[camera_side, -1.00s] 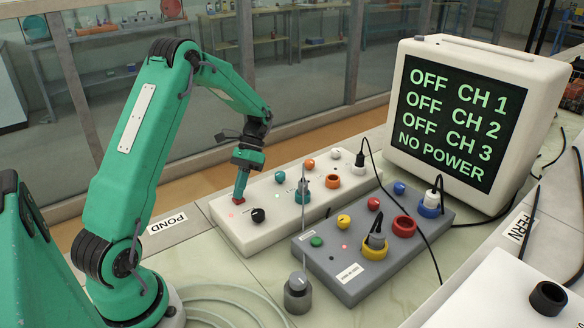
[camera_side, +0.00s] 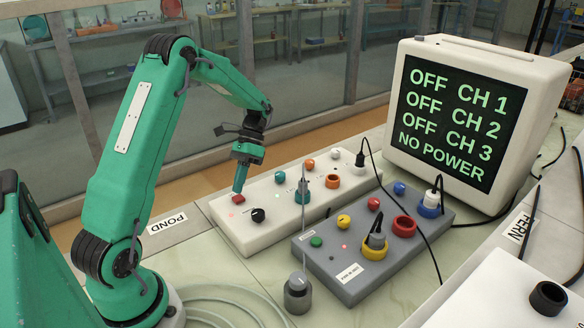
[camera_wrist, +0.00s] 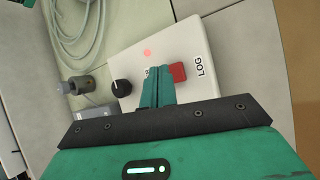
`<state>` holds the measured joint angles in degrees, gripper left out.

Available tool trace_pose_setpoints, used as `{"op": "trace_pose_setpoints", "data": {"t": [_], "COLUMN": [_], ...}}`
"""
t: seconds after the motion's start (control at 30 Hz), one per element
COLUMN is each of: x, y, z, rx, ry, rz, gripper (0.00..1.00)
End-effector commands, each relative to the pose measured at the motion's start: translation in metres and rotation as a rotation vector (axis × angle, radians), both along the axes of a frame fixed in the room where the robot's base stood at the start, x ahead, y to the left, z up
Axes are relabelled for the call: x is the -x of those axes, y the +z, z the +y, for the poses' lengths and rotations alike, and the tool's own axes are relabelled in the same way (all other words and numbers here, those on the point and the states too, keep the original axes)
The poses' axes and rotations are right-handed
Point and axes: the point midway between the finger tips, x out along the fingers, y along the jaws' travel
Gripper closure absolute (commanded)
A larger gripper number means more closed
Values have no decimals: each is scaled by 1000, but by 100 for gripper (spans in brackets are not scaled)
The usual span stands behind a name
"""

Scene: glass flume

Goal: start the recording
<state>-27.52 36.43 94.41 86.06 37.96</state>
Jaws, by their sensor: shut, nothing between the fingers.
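The white panel box (camera_side: 262,238) lies across the bench. At its left end is a red square button (camera_side: 238,199), beside the word LOG in the wrist view (camera_wrist: 178,72). My gripper (camera_side: 238,189) is shut and empty, its tips just above that button; in the wrist view its fingers (camera_wrist: 158,72) appear beside the button. A small red light (camera_side: 229,212) glows on the panel near a black knob (camera_side: 257,215). The monitor (camera_side: 450,120) reads OFF CH 1, OFF CH 2, OFF CH 3, NO POWER in green.
A grey box (camera_side: 345,287) in front carries coloured buttons, ring sockets and plugs with black cables. A small grey knobbed cylinder (camera_side: 298,297) stands before it. A white box (camera_side: 490,300) with a black ring is at lower right. Hoses (camera_side: 215,300) lie near my base.

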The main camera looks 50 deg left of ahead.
Motion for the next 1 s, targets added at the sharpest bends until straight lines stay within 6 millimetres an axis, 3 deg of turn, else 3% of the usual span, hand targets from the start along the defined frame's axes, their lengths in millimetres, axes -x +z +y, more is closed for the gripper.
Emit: {"op": "trace_pose_setpoints", "data": {"t": [0.27, 1.0], "x": [0, 0], "y": [8, 58], "z": [0, 0], "rx": [0, -1], "ry": [0, 0], "rz": [0, -1], "gripper": [100, 100]}}
